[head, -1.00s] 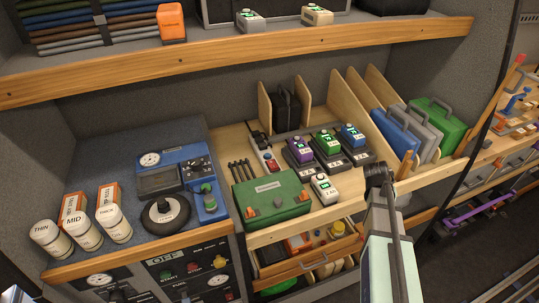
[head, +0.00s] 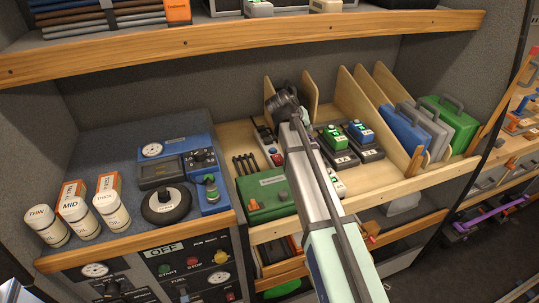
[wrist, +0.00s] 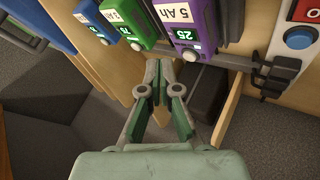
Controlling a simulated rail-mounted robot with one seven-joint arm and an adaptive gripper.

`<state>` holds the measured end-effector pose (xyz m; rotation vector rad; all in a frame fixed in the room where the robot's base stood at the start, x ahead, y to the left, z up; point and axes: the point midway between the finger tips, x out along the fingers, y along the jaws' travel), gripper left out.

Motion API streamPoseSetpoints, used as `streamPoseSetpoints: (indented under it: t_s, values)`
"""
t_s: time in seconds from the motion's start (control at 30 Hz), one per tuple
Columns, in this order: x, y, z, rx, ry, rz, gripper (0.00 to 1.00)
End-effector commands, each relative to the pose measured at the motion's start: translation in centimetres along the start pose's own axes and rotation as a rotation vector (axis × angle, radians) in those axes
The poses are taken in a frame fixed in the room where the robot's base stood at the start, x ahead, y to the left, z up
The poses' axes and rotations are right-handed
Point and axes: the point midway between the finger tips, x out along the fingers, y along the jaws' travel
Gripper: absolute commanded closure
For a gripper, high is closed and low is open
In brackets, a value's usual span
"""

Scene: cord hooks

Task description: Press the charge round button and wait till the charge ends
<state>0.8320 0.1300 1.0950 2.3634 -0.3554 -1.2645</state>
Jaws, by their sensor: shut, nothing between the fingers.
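A round blue button (wrist: 299,39) sits on a grey strip with a red part at the right of the wrist view; the strip (head: 268,146) also shows in the head view. Beside it stand a purple battery (wrist: 190,25) with a lit 25, a green battery (head: 334,137) and a blue battery (head: 361,133) in chargers. No label naming a charge button is legible. My gripper (wrist: 157,80) is shut and empty, its tips just short of the purple and green batteries, apart from the blue button.
A green case (head: 264,195) lies in front of the strip. Wooden dividers (head: 345,93) and a dark box (wrist: 205,95) stand near my gripper. A blue machine (head: 176,160) is at left; upright cases (head: 404,128) are at right. A shelf (head: 250,37) runs above.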

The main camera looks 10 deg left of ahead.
Motion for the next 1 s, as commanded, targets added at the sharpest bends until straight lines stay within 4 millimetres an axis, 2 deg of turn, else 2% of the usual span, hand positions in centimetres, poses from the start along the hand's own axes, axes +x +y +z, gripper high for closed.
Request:
streamPoseSetpoints:
  t_s: [0.03, 0.1, 0.2, 0.33, 0.5, 1.0]
  values:
    - [-0.4, -2.2, -0.9, -0.031, 0.025, -0.017, 1.00]
    - [-1.2, -4.4, -2.0, -0.067, 0.057, -0.037, 1.00]
    - [-2.3, -6.9, -3.1, -0.110, 0.093, -0.061, 1.00]
    - [-3.4, -9.2, -4.0, -0.149, 0.127, -0.082, 1.00]
    - [-4.1, -10.4, -4.5, -0.172, 0.146, -0.093, 1.00]
    - [-3.9, -10.6, -4.3, -0.173, 0.147, -0.094, 1.00]
